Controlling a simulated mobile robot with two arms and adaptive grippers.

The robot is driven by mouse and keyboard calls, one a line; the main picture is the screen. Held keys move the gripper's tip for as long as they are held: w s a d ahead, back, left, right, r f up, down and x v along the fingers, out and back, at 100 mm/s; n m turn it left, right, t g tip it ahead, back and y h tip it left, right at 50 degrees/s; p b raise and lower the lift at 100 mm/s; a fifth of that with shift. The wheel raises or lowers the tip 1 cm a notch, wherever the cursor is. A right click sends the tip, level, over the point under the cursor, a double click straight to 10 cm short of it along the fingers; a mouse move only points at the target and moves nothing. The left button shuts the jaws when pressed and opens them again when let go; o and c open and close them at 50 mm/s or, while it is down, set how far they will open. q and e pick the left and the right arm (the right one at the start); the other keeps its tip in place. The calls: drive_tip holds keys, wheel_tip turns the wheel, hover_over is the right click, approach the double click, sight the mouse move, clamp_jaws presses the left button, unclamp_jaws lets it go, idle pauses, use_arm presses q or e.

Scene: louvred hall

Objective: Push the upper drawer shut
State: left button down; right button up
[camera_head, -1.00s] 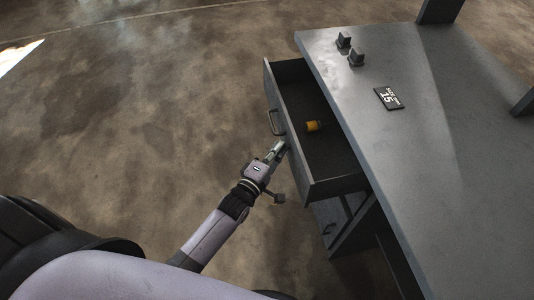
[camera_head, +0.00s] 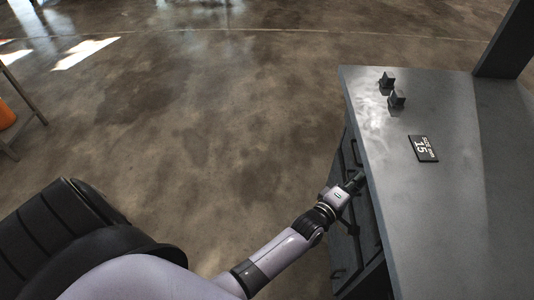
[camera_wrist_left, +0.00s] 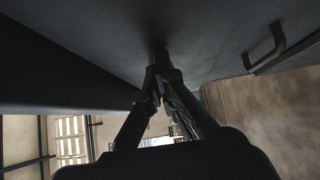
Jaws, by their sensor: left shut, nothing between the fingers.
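The upper drawer (camera_head: 347,158) is a dark grey front under the left edge of the metal bench, with a bar handle. Its inside is hidden beneath the bench top, and I cannot tell whether a small gap is left. My left gripper (camera_head: 359,181) is shut and empty, its tips at the drawer front, on the near side of the handle. In the left wrist view the shut fingers (camera_wrist_left: 160,70) point at a dark panel (camera_wrist_left: 205,35), tips touching or very close. The handle (camera_wrist_left: 266,50) is to their right. My right gripper is not in view.
The grey bench top (camera_head: 400,200) carries two small dark blocks (camera_head: 392,90) and a black label plate reading 15 (camera_head: 423,148). A lower handle (camera_head: 338,272) shows below. An orange object (camera_head: 6,115) stands on a frame at far left. The floor left of the bench is clear.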

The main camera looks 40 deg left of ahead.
use_arm(q)
drive_tip(key=shift+w+d, duration=0.4)
drive_tip(key=shift+d, duration=0.2)
drive_tip(key=shift+w+d, duration=0.35)
drive_tip(key=shift+d, duration=0.2)
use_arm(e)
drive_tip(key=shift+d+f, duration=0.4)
use_arm(q)
drive_tip(key=shift+r, duration=0.1)
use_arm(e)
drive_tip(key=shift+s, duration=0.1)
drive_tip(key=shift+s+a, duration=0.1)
